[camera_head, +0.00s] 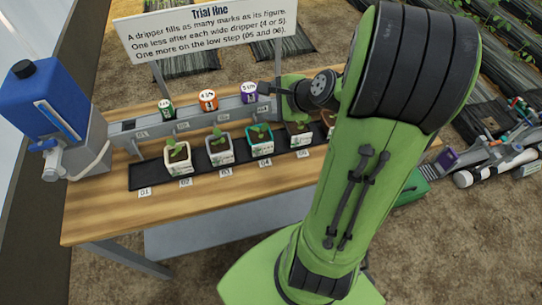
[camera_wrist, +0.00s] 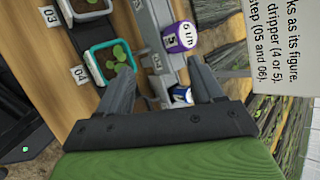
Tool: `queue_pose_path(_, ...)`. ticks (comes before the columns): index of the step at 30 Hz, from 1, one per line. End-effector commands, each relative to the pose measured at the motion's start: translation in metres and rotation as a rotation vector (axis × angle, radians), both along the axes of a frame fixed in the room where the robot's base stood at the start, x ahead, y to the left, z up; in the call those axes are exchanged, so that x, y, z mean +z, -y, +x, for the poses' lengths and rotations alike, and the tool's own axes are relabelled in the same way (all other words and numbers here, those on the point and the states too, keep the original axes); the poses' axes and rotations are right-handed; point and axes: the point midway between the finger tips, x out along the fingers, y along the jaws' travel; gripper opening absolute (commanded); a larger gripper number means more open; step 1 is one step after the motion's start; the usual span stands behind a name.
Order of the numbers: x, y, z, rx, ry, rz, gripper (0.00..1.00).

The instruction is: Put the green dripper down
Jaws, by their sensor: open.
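My gripper (camera_head: 272,90) is at the right part of the rail, just right of the purple dripper. In the wrist view my gripper (camera_wrist: 162,72) is open, with the purple dripper (camera_wrist: 180,38) ahead of its fingers. A blue and white piece (camera_wrist: 182,95) shows between the fingers; whether it touches them cannot be told. The green dripper is not in the wrist view.
Several potted seedlings stand on a black tray (camera_head: 150,203) in front of the rail, including a teal-rimmed pot (camera_head: 259,139). A blue tank (camera_head: 45,98) stands left on the wooden bench (camera_head: 95,225). A sign (camera_head: 210,35) rises behind. My arm hides the bench's right part.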

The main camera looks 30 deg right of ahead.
Motion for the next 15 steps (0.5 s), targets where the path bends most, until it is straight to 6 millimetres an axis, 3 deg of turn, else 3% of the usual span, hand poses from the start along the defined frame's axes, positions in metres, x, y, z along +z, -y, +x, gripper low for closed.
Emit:
queue_pose_path(1, 0.015, -0.038, -0.009, 0.215, -0.031, -0.189, 0.66)
queue_pose_path(3, 0.03, -0.077, -0.033, 0.508, -0.078, -0.451, 0.66)
queue_pose_path(6, 0.05, -0.117, -0.08, 0.895, -0.116, -0.793, 0.66)
queue_pose_path(9, 0.065, -0.135, -0.129, 1.202, -0.125, -1.05, 0.66)
queue_pose_path(12, 0.072, -0.139, -0.164, 1.395, -0.117, -1.198, 0.66)
queue_pose_path(15, 0.074, -0.138, -0.181, 1.484, -0.113, -1.256, 0.66)
